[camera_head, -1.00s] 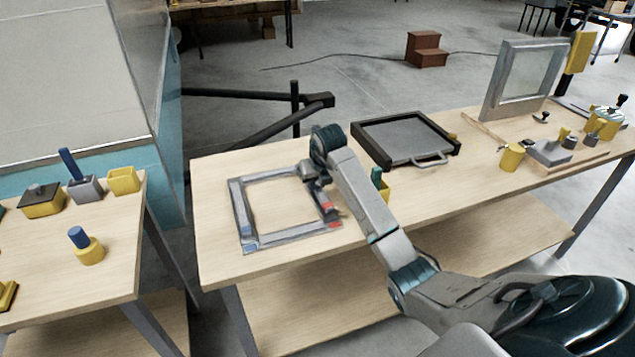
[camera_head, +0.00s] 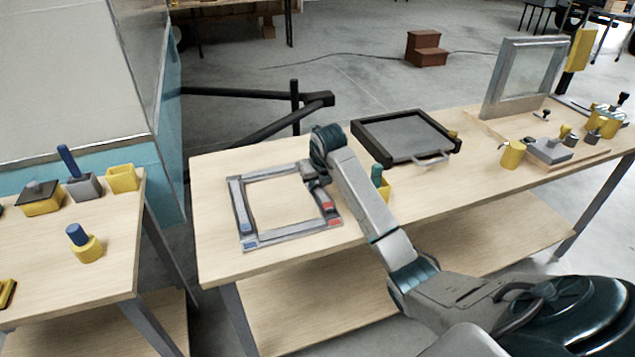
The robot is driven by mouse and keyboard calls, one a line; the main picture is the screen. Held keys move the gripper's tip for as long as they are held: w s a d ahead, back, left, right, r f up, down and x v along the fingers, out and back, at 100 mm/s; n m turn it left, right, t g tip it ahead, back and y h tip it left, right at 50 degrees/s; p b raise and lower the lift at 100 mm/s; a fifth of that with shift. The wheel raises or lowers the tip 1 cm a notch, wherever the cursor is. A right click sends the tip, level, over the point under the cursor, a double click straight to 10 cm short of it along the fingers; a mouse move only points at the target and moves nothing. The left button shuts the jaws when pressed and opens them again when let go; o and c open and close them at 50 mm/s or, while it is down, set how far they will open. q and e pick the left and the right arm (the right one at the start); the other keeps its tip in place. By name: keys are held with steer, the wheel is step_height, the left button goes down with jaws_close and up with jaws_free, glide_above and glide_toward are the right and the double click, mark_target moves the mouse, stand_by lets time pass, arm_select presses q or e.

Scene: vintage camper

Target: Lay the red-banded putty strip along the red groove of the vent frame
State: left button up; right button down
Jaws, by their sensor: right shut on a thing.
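The vent frame (camera_head: 288,236) is a grey square frame lying flat on the near left part of the wooden workbench. A red mark (camera_head: 335,222) shows at its near right corner and a blue mark (camera_head: 250,245) at its near left corner. A grey strip with a blue band (camera_head: 245,225) lies along its left side. My right gripper (camera_head: 317,190) is over the frame's right side, shut on the red-banded putty strip (camera_head: 326,206). The strip lines up with that side, its red band near the red mark. My arm hides part of it, and I cannot tell whether it touches the groove. My left gripper is out of view.
A black-rimmed tray (camera_head: 405,137) with a handle lies right of the frame. A yellow holder (camera_head: 385,190) stands just behind my right arm. A framed window (camera_head: 525,75) and yellow cups stand farther right. A second table (camera_head: 60,265) holds several blocks at left.

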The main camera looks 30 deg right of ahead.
steer(key=c, duration=1.3)
jaws_free()
